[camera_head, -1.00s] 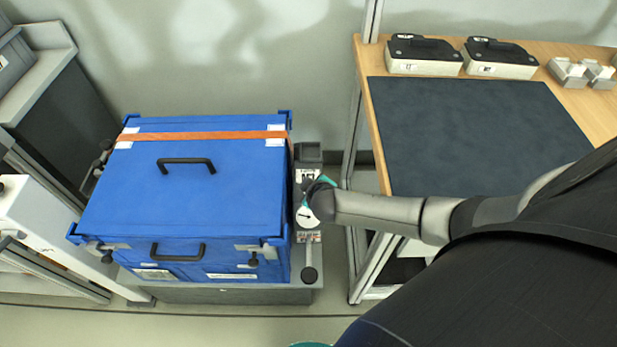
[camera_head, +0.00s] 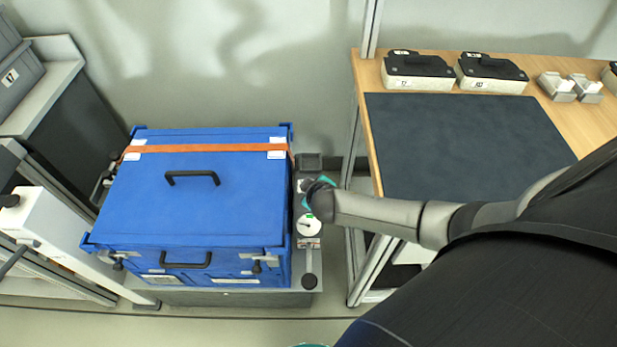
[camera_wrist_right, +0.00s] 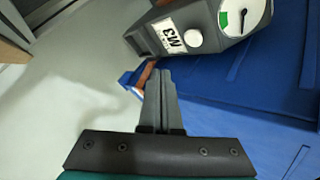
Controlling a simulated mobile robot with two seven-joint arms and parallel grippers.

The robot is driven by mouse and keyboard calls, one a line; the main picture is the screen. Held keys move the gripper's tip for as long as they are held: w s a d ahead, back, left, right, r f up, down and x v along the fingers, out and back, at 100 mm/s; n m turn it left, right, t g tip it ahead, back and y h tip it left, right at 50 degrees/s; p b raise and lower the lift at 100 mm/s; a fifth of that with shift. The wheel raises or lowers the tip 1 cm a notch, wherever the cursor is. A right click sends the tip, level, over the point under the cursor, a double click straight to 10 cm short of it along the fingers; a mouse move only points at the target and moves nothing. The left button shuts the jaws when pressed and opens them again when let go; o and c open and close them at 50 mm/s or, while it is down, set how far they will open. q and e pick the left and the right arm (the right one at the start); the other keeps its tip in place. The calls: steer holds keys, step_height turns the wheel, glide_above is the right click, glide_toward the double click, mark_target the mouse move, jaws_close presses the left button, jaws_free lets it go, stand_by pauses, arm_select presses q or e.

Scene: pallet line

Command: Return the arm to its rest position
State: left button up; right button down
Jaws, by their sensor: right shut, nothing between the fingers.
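My right arm (camera_head: 430,218) reaches in from the right in the head view, its wrist ending beside the blue crate (camera_head: 205,222). In the right wrist view my right gripper (camera_wrist_right: 158,75) is shut and empty, its fingers together. It points toward a grey device with an M3 label (camera_wrist_right: 175,40), a white button and a round dial (camera_wrist_right: 243,15). This device stands at the right side of the crate in the head view (camera_head: 309,228), partly hidden by my wrist. I cannot tell from these views whether the fingertips touch it. My left gripper is not in view.
An orange strap (camera_head: 210,148) crosses the crate's lid. A wooden table (camera_head: 369,125) with a dark mat (camera_head: 460,140) and two black-topped cases (camera_head: 417,70) stands at the right. Grey and white equipment (camera_head: 60,235) stands at the left. A narrow gap separates crate stand and table.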

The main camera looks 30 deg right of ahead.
stand_by(0.4)
steer(key=s+a+f+m+g+y, duration=0.1)
steer(key=s+f+g, duration=0.1)
steer(key=s+f, duration=0.75)
steer(key=s+a+f+g+y, duration=0.1)
steer(key=s+a+f+g, duration=0.15)
steer(key=s+f, duration=0.65)
steer(key=s+a+f+g, duration=0.1)
steer(key=s+a+f, duration=0.1)
steer(key=s, duration=0.8)
steer(key=s+a+f+m+g+y, duration=0.1)
steer(key=s+a+f+g, duration=0.1)
steer(key=s, duration=0.9)
steer(key=shift+s+a+f+m+b, duration=0.3)
steer(key=shift+a+f, duration=0.15)
steer(key=shift+a, duration=0.1)
